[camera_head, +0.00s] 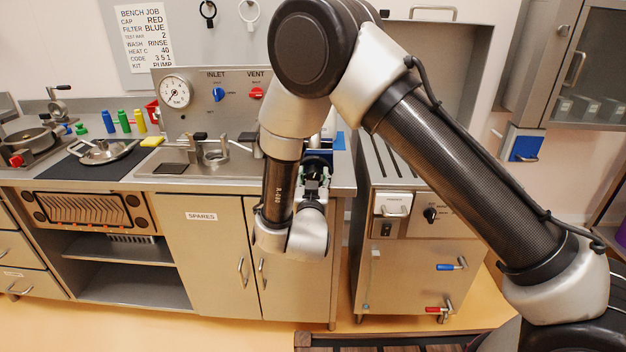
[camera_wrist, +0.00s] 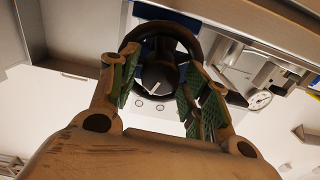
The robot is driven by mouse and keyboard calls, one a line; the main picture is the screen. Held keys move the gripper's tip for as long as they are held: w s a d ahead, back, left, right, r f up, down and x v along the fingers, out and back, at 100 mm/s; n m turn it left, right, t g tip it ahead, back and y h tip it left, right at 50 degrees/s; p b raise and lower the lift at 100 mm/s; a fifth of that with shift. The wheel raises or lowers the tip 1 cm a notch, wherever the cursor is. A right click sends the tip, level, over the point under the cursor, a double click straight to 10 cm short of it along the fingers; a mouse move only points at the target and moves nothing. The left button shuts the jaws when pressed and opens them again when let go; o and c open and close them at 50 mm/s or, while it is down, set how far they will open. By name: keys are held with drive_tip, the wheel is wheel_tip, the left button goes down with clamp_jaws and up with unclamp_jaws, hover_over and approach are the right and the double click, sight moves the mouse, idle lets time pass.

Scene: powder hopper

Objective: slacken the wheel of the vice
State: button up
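The vice's wheel (camera_wrist: 154,29) is a dark ring with a dark hub bearing a white mark, at the top middle of the wrist view. Blue parts of the vice (camera_wrist: 190,18) show behind it. My gripper (camera_wrist: 160,65) is open, its two green-padded fingers on either side of the wheel's lower part. I cannot tell whether the pads touch the rim. In the head view my gripper (camera_head: 317,178) is at the right end of the bench front, just before the blue vice (camera_head: 320,154). My arm hides most of the vice there, and the wheel cannot be made out.
The steel bench (camera_head: 225,183) carries a pressure gauge panel (camera_head: 203,105), a small pot fixture (camera_head: 213,154), a yellow sponge (camera_head: 152,141) and several coloured bottles to the left. A steel cabinet (camera_head: 405,270) with valve levers stands close on the right.

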drive_tip(key=c, duration=0.6)
drive_tip(key=shift+o, duration=0.2)
drive_tip(key=shift+n, duration=0.6)
drive_tip(key=o, duration=1)
drive_tip(key=s, duration=1.2)
drive_tip(key=shift+a, duration=0.2)
